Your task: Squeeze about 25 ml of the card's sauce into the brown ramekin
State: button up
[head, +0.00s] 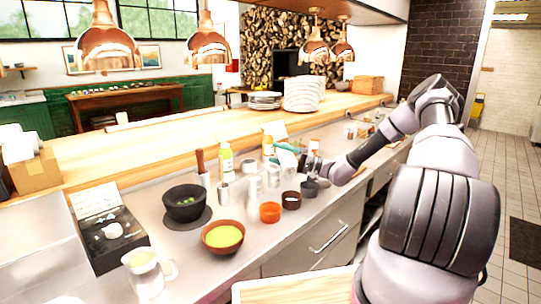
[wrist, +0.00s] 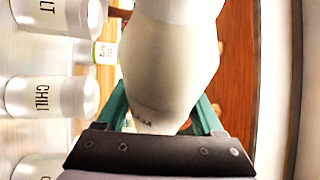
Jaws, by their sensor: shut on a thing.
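My gripper (head: 288,152) is shut on a pale squeeze bottle (wrist: 172,60); its green fingers lie on both sides of the bottle in the wrist view. Only part of the bottle's lettering shows, too little to read. The bottle is partly hidden by my gripper in the head view. A dark brown ramekin (head: 291,201) stands on the steel counter, below my gripper in the picture. An orange ramekin (head: 270,213) is to its left and a dark grey one (head: 310,189) to its right. A white card (head: 278,130) stands behind the bottles; its writing is too small to read.
White-lidded shakers, one marked CHILI (wrist: 45,97), stand close to my gripper. Stacked plates (head: 302,95) are on the wooden shelf.

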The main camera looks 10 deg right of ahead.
aim_at(281, 161)
jog(key=s+m+h, duration=0.1)
jog(key=m, duration=0.2)
jog(key=s+f+m+h, duration=0.1)
jog(key=s+m, duration=0.1)
jog(key=m, duration=0.1)
jog(key=s+m+h, duration=0.2)
jog(key=m, duration=0.2)
jog(key=shift+a+f+g, duration=0.1)
jog(key=shift+f+g, duration=0.2)
jog(key=shift+r+m+g+h, duration=0.1)
jog(key=shift+m+g+h, duration=0.2)
jog(key=shift+m, duration=0.2)
jog(key=w+r+m+g, duration=0.1)
jog(key=w+m+h, duration=0.1)
jog(key=m, duration=0.1)
jog(key=shift+r+m+g, duration=0.3)
jog(key=shift+r+g, duration=0.05)
jog(key=shift+g, duration=0.05)
jog(key=shift+w+r+m+g+h, duration=0.15)
jog(key=shift+w+r+m+g, duration=0.25)
jog(key=shift+m, duration=0.25)
jog(key=shift+w+r+m+g+h, duration=0.15)
jog(key=shift+w+m+g, duration=0.15)
jog(key=shift+m+g, duration=0.3)
